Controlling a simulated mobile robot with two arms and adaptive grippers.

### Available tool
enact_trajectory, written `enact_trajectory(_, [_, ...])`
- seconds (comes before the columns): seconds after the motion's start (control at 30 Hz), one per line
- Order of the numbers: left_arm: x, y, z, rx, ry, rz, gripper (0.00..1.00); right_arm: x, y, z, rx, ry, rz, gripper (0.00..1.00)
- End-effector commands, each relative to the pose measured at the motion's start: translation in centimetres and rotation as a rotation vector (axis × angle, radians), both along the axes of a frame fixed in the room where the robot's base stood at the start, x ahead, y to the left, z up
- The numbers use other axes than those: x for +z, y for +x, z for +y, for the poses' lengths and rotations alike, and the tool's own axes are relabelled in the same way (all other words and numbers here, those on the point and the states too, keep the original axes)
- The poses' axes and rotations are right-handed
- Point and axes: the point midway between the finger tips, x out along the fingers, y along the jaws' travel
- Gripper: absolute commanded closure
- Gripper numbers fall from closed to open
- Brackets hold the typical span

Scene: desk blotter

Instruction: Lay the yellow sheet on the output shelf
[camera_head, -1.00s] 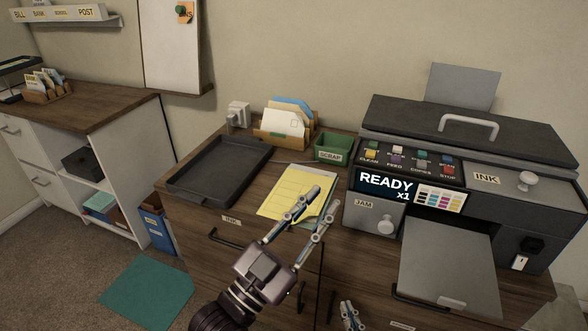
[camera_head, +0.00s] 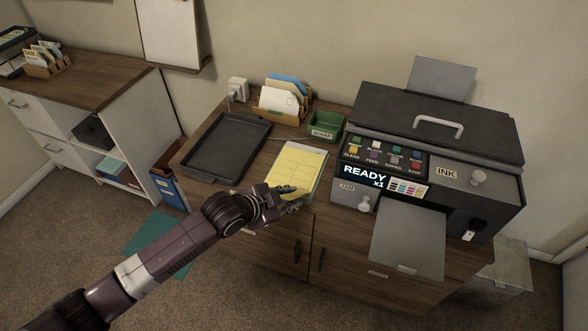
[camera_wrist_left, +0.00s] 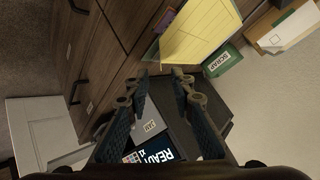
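The yellow sheet (camera_head: 298,168) lies on top of a small stack of paper on the desk, left of the printer. My left gripper (camera_head: 292,199) is at the sheet's near edge, over the front of the desk. In the left wrist view its two fingers (camera_wrist_left: 163,75) are apart with nothing between them, and the yellow sheet (camera_wrist_left: 203,30) is just beyond the tips. The output shelf, a flat grey panel (camera_head: 408,240), sticks out from the printer front and is bare. It also shows in the left wrist view (camera_wrist_left: 40,120). My right gripper is not in view.
The printer (camera_head: 440,125) reads READY x1. A black tray (camera_head: 228,148) lies left of the sheet. A green SCRAP bin (camera_head: 325,125) and an envelope holder (camera_head: 284,103) stand behind it. A wall plug (camera_head: 237,90) is at the back.

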Motion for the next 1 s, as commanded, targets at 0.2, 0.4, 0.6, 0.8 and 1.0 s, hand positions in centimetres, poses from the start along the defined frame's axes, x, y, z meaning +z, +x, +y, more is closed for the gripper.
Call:
enact_trajectory(0.2, [-0.8, 1.0, -0.7, 0.001, -0.001, -0.001, 0.78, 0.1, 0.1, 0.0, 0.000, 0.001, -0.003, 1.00])
enact_trajectory(0.4, [-2.4, 2.6, -1.9, 0.001, -0.001, -0.001, 0.78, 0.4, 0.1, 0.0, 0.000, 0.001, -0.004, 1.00])
enact_trajectory(0.6, [-3.5, 3.6, -2.7, 0.000, -0.002, -0.002, 0.78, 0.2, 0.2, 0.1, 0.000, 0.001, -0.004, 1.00])
enact_trajectory(0.8, [-3.6, 3.7, -2.8, 0.000, -0.002, -0.003, 0.78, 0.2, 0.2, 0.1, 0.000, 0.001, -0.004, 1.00])
enact_trajectory(1.0, [-3.6, 3.7, -2.8, 0.000, -0.002, -0.002, 0.92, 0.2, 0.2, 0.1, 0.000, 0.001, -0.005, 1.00])
